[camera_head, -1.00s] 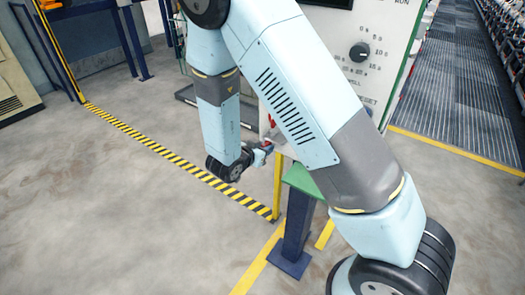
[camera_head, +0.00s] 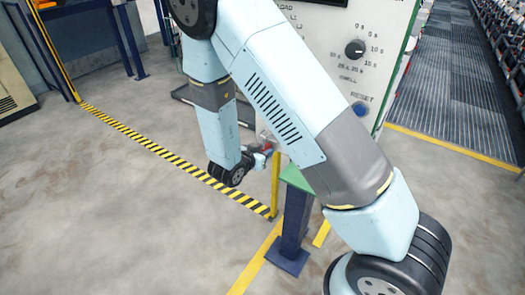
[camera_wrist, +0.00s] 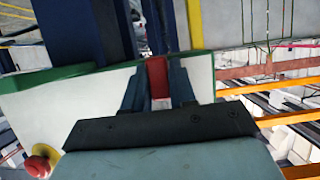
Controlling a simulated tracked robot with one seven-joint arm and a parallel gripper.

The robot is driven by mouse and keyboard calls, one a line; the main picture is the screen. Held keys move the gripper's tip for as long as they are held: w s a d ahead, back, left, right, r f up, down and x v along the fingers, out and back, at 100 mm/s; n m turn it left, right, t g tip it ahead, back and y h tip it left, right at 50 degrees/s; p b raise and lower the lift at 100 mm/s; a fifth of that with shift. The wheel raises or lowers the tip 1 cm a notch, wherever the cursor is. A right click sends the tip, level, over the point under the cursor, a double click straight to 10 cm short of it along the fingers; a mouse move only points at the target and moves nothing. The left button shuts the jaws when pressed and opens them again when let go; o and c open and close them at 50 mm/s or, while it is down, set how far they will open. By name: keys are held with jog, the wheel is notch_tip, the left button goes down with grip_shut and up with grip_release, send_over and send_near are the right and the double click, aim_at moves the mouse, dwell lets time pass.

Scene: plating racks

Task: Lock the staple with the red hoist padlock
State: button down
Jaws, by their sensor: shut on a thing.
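The red padlock (camera_wrist: 157,76) sits between the two fingers of my gripper (camera_wrist: 158,88) in the wrist view. The fingers are shut on its body, one on each side. Its shackle cannot be made out. In the head view my gripper (camera_head: 262,152) is small and partly hidden behind my arm, with a bit of red at it, beside the lower left edge of the white control panel. I cannot make out the staple in either view, nor whether the padlock touches it.
The control panel (camera_head: 372,22) has a black dial and a blue reset button (camera_head: 361,109). A yellow post (camera_head: 275,185) and a blue pedestal with a green top (camera_head: 296,177) stand close by the gripper. A red button (camera_wrist: 38,166) shows in the wrist view. Open floor lies left.

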jog(key=shift+s+d, duration=0.85)
jog(key=shift+d, duration=0.25)
jog(key=shift+s+d, duration=0.1)
jog(key=shift+d, duration=0.05)
jog(key=c, duration=1.4)
grip_release()
grip_shut()
jog(key=shift+r, duration=1.25)
jog(key=shift+f, duration=0.3)
